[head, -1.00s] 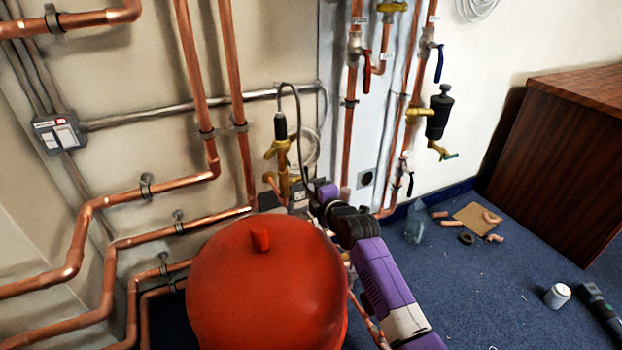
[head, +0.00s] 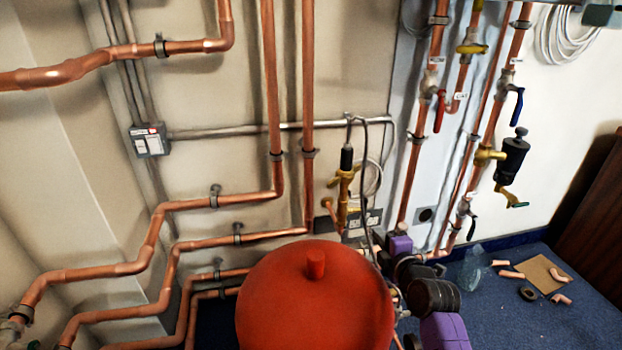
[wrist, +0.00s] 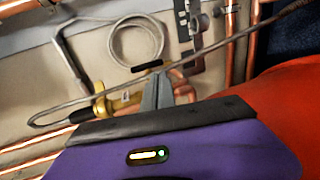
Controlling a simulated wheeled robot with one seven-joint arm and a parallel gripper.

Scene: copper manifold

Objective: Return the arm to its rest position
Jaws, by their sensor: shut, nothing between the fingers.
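My gripper (wrist: 160,92) shows in the wrist view, its grey fingers shut together and empty. Behind the fingertips are a brass valve fitting (wrist: 118,103) and a grey cable (wrist: 225,42); I cannot tell whether the cable touches the gripper. In the head view my purple and black arm (head: 432,298) is at the lower right, beside a red tank (head: 315,310). The gripper fingers cannot be made out there. The brass fitting (head: 343,195) with a black-topped probe and cable stands on the wall behind the tank.
Copper pipes (head: 290,95) line the wall, with red-handled (head: 440,110) and blue-handled (head: 517,105) valves at the right. The tank (wrist: 285,115) is close to my gripper's right in the wrist view. Pipe offcuts and cardboard (head: 543,273) lie on blue carpet.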

